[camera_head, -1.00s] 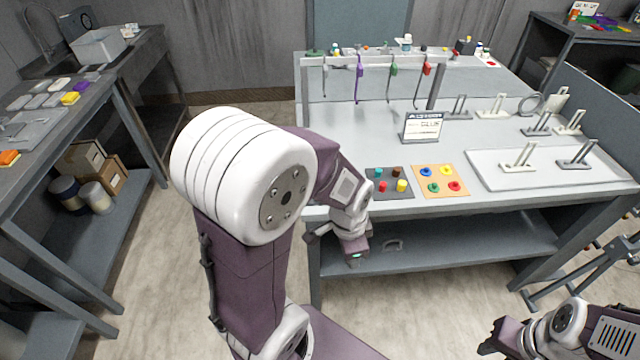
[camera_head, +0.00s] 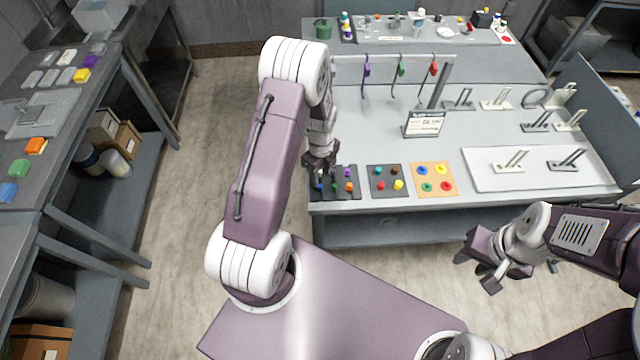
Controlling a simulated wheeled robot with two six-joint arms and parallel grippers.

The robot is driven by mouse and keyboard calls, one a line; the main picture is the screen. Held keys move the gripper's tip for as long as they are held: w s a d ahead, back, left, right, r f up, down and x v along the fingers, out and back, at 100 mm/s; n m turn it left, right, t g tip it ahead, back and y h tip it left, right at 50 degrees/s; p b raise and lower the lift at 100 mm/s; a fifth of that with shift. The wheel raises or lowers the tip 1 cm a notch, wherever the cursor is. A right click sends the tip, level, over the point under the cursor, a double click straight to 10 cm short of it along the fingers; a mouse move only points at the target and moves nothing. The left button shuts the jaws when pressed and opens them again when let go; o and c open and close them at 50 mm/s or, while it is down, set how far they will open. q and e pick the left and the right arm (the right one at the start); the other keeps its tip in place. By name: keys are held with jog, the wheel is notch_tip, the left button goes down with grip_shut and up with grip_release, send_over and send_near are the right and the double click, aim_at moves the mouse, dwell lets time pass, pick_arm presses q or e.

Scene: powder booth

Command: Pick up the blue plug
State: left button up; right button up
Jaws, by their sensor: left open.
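My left gripper (camera_head: 321,174) is open, pointing down over the left part of a dark tray (camera_head: 341,197) at the table's near left edge. The tray holds small plugs: purple (camera_head: 347,173), orange (camera_head: 349,187) and green (camera_head: 335,188). A small bluish piece shows at the gripper's fingertips, partly hidden; I cannot tell its shape or whether the fingers touch it. A blue round piece (camera_head: 422,170) also sits on an orange board (camera_head: 440,180) further right. My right gripper (camera_head: 508,279) hangs in front of the table, away from the trays; its jaw opening is unclear.
A grey tray (camera_head: 388,182) with several coloured pieces lies between the dark tray and the orange board. A rack (camera_head: 390,60) with hanging tools and a sign (camera_head: 423,124) stand behind. A white tray (camera_head: 478,180) with two stands is at the right.

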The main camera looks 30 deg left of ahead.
aim_at(320, 186)
pick_arm(q)
jog(key=shift+w+a+f, duration=0.2)
jog(key=shift+w+f, duration=0.05)
jog(key=shift+f, duration=0.2)
jog(key=shift+s+d+f+p, duration=0.25)
jog(key=shift+s+f+p, duration=0.25)
jog(key=shift+f+p, duration=0.35)
notch_tip(320, 186, down, 2)
jog(key=shift+f+p, duration=0.15)
jog(key=shift+p, duration=0.2)
jog(key=shift+w+a+f, duration=0.15)
jog(key=shift+w+f, duration=0.15)
jog(key=shift+f, duration=0.15)
jog(key=shift+s+r, duration=0.15)
jog(key=shift+s, duration=0.05)
grip_shut()
